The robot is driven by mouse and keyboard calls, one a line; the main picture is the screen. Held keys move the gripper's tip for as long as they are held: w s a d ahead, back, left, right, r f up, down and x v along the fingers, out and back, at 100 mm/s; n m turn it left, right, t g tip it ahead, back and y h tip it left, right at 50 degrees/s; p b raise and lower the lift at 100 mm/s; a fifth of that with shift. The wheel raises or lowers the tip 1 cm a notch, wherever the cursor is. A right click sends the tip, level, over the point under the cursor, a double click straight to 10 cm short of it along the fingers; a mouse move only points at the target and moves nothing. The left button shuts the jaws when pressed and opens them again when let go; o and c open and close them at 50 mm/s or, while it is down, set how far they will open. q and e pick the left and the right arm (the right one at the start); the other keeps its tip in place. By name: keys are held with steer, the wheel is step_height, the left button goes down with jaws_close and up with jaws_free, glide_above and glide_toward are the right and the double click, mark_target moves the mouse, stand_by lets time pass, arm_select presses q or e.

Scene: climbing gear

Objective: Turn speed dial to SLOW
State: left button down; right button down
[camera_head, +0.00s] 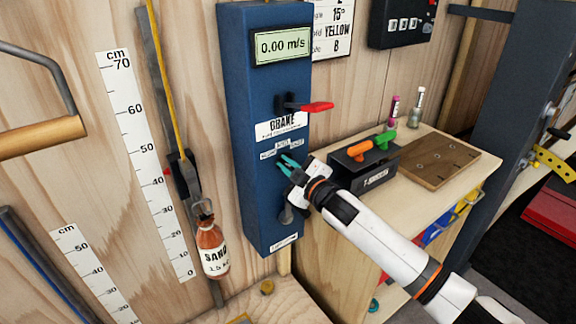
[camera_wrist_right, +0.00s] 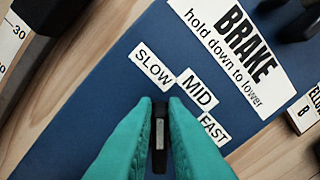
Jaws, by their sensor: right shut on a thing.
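The speed dial (camera_wrist_right: 160,138) is a narrow black knob with a pale mark on the blue panel (camera_head: 262,110). The labels SLOW (camera_wrist_right: 153,67), MID (camera_wrist_right: 197,87) and FAST (camera_wrist_right: 214,131) stand around it. My right gripper (camera_head: 287,162) is at the dial in the head view. In the right wrist view its teal fingers (camera_wrist_right: 160,120) are shut on the knob from both sides and hide part of it. The knob lies upright in that picture, its end towards the SLOW label. My left gripper is not in view.
A brake lever (camera_head: 315,107) with a red handle sticks out above the dial. A display (camera_head: 282,47) reads 0.00 m/s. A sand bottle (camera_head: 211,250) hangs left of the panel. A black box (camera_head: 365,165) with orange and green handles stands on the bench to the right.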

steer(key=c, duration=1.5)
jaws_free()
steer(key=shift+o, duration=0.2)
steer(key=b+v, duration=0.1)
steer(key=v, duration=1.1)
steer(key=d+f+m+g+h, duration=0.1)
steer(key=d+f+m+h, duration=0.3)
steer(key=f, duration=1.1)
steer(key=d+f+m+g+h, duration=0.1)
steer(key=d+f+m+h, duration=0.2)
steer(key=d+f, duration=0.8)
steer(key=s+d+f+m+g+h, duration=0.1)
steer(key=s+f+m+g, duration=0.1)
steer(key=s+f, duration=0.8)
steer(key=s+f+m+g+h, duration=0.1)
steer(key=s+f+m+g, duration=0.15)
steer(key=s+f, duration=0.7)
steer(key=s+f+g, duration=0.2)
steer(key=s+f, duration=0.4)
steer(key=s, duration=0.5)
steer(key=s+d+f+m+g+h, duration=0.1)
steer(key=s+f+g, duration=0.1)
steer(key=s+f, duration=0.4)
steer(key=s+f+m+g, duration=0.1)
steer(key=s+f+g, duration=0.2)
steer(key=s+f, duration=0.4)
steer(key=s, duration=0.9)
steer(key=shift+d+h, duration=0.2)
steer(key=shift+h, duration=0.1)
